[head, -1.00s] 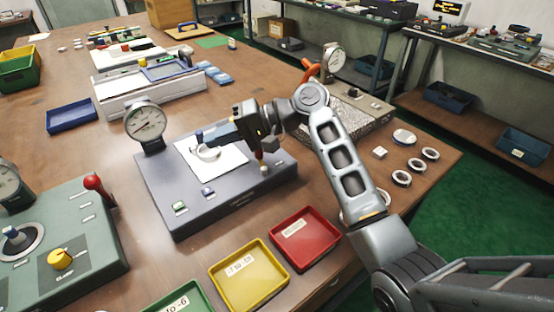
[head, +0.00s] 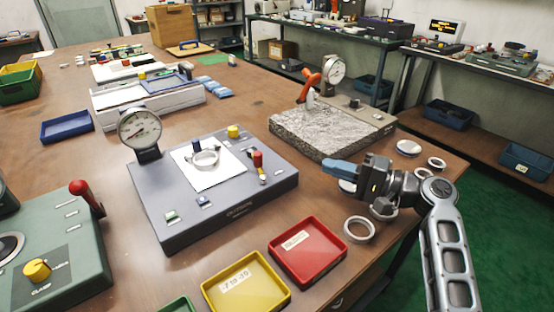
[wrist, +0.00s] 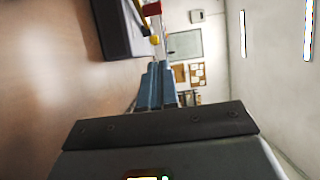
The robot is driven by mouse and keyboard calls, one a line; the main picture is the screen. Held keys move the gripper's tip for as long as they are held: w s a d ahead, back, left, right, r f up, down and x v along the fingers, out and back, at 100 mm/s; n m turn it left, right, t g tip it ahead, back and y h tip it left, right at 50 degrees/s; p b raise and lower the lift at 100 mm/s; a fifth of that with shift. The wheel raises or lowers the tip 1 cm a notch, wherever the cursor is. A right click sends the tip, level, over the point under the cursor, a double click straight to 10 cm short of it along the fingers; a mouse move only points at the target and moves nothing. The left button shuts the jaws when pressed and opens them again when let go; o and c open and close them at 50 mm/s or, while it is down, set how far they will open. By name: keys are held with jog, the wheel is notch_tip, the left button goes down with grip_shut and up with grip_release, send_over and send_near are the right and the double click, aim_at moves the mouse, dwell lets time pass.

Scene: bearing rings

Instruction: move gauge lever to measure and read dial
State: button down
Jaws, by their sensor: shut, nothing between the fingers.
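The grey gauge base (head: 225,215) stands mid-table with a dial (head: 139,130) at its back left; the dial's fine marks are too small to read. A bearing ring (head: 203,158) sits on the white plate (head: 212,178). The red-tipped lever (head: 258,160) stands at the base's right side; its red tip (wrist: 152,9) shows at the top of the wrist view. My gripper (head: 326,168) is shut and empty, to the right of the gauge and apart from it. Its blue fingers (wrist: 157,75) are together in the wrist view.
A red tray (head: 275,268) and a yellow tray (head: 215,300) stand in front of the gauge. A stone block (head: 310,135) with another dial stands behind my gripper. Loose rings (head: 359,240) lie at the right table edge. A green fixture (head: 85,260) stands at left.

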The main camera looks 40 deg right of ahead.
aim_at(257, 159)
jog(key=p+x, duration=0.1)
jog(key=x, duration=0.9)
jog(key=shift+w+a, duration=0.2)
jog(key=shift+w+a+p, duration=0.25)
jog(key=shift+a+p, duration=0.05)
jog(key=shift+a, duration=0.85)
jog(key=shift+w+a+f, duration=0.1)
jog(key=shift+w+a, duration=0.15)
jog(key=shift+a, duration=0.35)
jog(key=shift+a, duration=0.15)
